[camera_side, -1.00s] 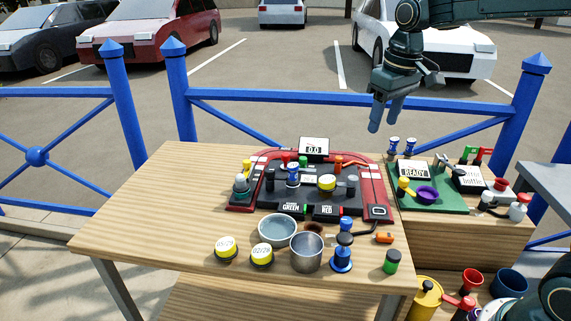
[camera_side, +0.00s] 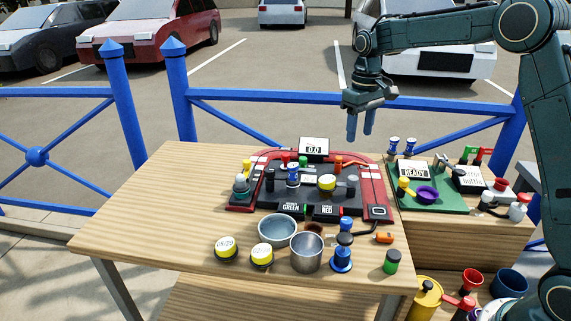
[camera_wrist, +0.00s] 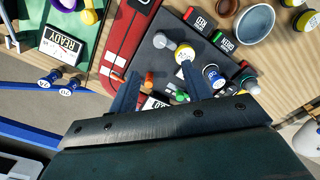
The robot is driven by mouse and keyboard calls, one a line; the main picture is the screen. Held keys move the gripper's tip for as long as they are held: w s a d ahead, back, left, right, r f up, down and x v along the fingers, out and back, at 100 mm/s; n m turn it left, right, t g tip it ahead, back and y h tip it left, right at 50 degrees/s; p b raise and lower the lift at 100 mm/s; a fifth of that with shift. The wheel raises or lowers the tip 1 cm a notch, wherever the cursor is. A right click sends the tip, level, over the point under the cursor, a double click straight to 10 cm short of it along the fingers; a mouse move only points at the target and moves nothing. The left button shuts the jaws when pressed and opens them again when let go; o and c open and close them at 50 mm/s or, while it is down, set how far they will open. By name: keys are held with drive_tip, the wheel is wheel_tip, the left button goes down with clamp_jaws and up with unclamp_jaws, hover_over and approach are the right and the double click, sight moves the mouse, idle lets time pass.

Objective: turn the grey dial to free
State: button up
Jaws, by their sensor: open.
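My gripper (camera_side: 360,136) is open and empty, above the back right of the dark control panel (camera_side: 300,205). In the wrist view its fingers (camera_wrist: 160,72) point down at the panel, apart from the controls. A grey round-topped knob (camera_wrist: 160,40) stands beside a yellow-topped one (camera_wrist: 184,50); in the side view it looks like the dark grey post (camera_side: 351,186). Another grey-teal knob (camera_side: 241,184) sits at the panel's left end. I cannot tell which is the grey dial, nor read any "free" mark.
A display reading 0.0 (camera_side: 314,147) stands at the panel's back. Bowls (camera_side: 278,229), a metal cup (camera_side: 306,252) and yellow-topped pieces (camera_side: 226,247) stand in front. A green board (camera_side: 448,200) with a READY sign is to the right. A blue railing (camera_side: 440,105) runs behind.

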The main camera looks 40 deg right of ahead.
sight(353, 178)
wheel_tip(353, 178, down, 14)
drive_tip(key=shift+r, duration=0.2)
idle(0.5)
drive_tip(key=c, duration=1)
